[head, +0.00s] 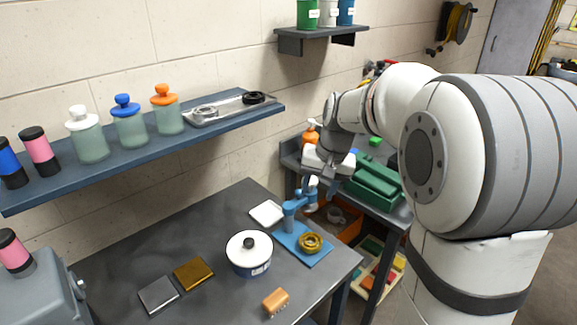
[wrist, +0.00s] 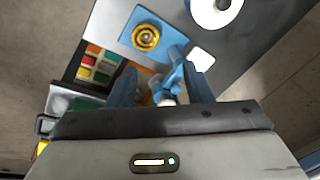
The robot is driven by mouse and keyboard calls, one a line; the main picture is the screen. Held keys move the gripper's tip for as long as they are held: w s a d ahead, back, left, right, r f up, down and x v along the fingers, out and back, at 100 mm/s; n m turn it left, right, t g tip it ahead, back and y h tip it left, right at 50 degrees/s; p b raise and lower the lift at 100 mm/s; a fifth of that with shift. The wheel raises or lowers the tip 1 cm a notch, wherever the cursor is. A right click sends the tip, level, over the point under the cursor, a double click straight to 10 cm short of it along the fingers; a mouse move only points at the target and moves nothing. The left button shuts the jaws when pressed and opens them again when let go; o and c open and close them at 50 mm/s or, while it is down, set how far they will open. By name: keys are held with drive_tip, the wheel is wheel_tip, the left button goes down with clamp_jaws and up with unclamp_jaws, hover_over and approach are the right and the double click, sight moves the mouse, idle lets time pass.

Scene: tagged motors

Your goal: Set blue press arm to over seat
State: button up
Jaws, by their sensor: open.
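The blue press has a flat base plate (head: 287,237) at the right end of the grey bench. A gold ring-shaped part (head: 309,242) sits on the plate; it also shows in the wrist view (wrist: 146,37). The blue press arm (wrist: 173,76) is swung off to the side of the ring, not over it, and has a pale round end (wrist: 165,98). My gripper (head: 314,187) is at the press arm, pointing down. In the wrist view its open fingers (wrist: 163,84) stand on either side of the arm, with gaps. Contact cannot be told.
A white lidded tub (head: 249,256) and a small white tray (head: 267,213) stand near the press. Gold and silver plates (head: 193,273) and an orange block (head: 275,301) lie on the bench. A second table with green boxes (head: 373,184) stands behind, and a shelf with jars is above left.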

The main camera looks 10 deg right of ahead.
drive_tip(key=m+y+p, duration=0.1)
drive_tip(key=m+p, duration=0.1)
approach(300, 190)
drive_tip(key=f, duration=0.1)
drive_tip(key=p+x, duration=0.1)
drive_tip(key=x, duration=0.7)
drive_tip(key=shift+a+f+p, duration=0.1)
drive_tip(key=shift+a+p, duration=0.05)
drive_tip(key=shift+p, duration=0.2)
drive_tip(key=shift+c, duration=0.3)
clamp_jaws()
